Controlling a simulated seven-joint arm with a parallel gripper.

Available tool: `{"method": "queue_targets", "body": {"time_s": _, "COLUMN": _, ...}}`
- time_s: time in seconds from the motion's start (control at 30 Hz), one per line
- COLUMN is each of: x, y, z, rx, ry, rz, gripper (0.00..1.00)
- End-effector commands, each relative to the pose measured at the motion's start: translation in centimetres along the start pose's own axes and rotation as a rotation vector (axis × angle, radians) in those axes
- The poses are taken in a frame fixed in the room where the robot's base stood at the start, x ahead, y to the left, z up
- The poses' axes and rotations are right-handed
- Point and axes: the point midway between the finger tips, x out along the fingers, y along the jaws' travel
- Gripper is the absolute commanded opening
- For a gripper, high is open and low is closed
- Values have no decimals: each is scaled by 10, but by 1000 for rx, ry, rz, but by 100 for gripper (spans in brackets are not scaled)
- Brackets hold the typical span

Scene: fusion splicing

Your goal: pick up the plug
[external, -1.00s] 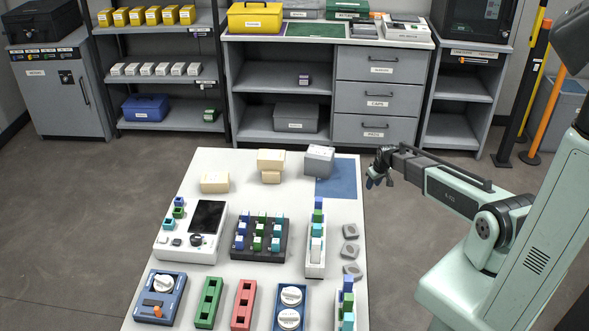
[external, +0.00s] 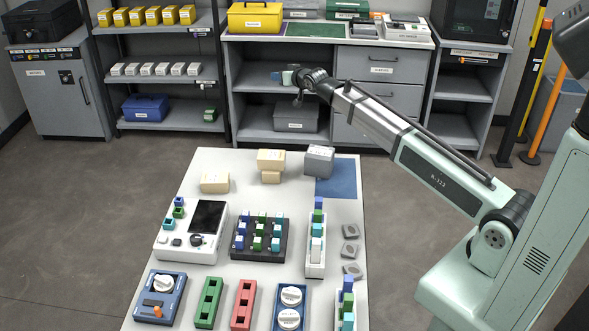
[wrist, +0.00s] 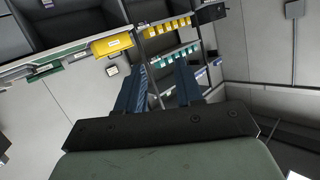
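Several small blue, green and teal plug-like blocks stand in a black tray (external: 259,238) mid-table in the external view. More stand in a white strip holder (external: 316,244) to its right, and a few lie beside the device with a dark screen (external: 207,216). I cannot tell which one the task's plug is. My gripper (external: 284,78) is raised beyond the table's far edge, in front of the back shelving, far from these blocks. In the wrist view my gripper (wrist: 160,78) shows two blue fingers apart with nothing between them.
Beige blocks (external: 271,160) and a grey box (external: 319,160) stand at the table's far end, beside a blue mat (external: 337,184). Green (external: 208,302) and red (external: 244,303) slotted holders are near the front. Grey pieces (external: 350,231) lie at the right edge.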

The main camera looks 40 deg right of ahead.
Motion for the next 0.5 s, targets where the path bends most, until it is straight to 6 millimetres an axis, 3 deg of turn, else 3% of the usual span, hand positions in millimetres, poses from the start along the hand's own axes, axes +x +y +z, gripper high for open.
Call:
{"method": "queue_targets", "body": {"time_s": 0.03, "x": -10, "y": -28, "z": -25, "rx": 12, "ry": 46, "rz": -34, "gripper": 36}}
{"method": "queue_targets", "body": {"time_s": 0.1, "x": -24, "y": -61, "z": -53, "rx": 34, "ry": 99, "rz": -76, "gripper": 36}}
{"method": "queue_targets", "body": {"time_s": 0.3, "x": -70, "y": -152, "z": -108, "rx": 79, "ry": 180, "rz": -189, "gripper": 36}}
{"method": "queue_targets", "body": {"time_s": 0.4, "x": -90, "y": -192, "z": -110, "rx": 79, "ry": 157, "rz": -226, "gripper": 36}}
{"method": "queue_targets", "body": {"time_s": 0.5, "x": -105, "y": -227, "z": -94, "rx": 55, "ry": 85, "rz": -244, "gripper": 36}}
